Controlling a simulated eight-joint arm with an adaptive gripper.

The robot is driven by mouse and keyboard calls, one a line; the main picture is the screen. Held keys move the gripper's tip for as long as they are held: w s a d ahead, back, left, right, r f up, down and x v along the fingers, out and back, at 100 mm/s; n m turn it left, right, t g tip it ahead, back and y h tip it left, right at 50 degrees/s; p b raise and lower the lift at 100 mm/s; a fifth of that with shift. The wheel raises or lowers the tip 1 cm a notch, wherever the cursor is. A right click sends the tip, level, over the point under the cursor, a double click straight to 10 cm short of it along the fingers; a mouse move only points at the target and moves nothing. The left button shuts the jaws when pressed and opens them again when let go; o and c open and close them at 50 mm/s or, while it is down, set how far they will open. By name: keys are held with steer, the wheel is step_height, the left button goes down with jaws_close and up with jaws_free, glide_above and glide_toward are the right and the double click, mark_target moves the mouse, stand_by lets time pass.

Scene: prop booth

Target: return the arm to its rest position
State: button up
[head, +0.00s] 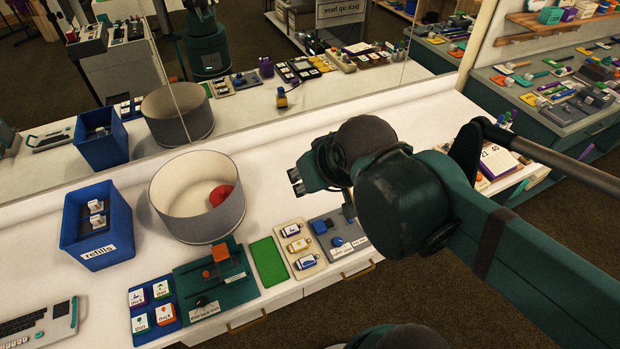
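My arm (545,275) reaches in from the lower right and bends over the front right of the white counter (335,150). My gripper (296,181) is at its end, pointing left, above the counter and to the right of the grey round bin. Its two dark fingertips show small, and I see nothing held between them. I cannot tell how far apart they are.
The round bin (222,221) holds a red object (220,195). A blue refills box (106,254) stands left of it. Trays of small items (153,310), a green mat (268,262) and a keyboard (39,326) line the front. A mirror (290,103) backs the counter.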

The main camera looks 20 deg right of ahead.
steer(key=shift+s+f, duration=0.1)
stand_by(0.3)
steer(key=shift+f+b, duration=0.8)
stand_by(0.7)
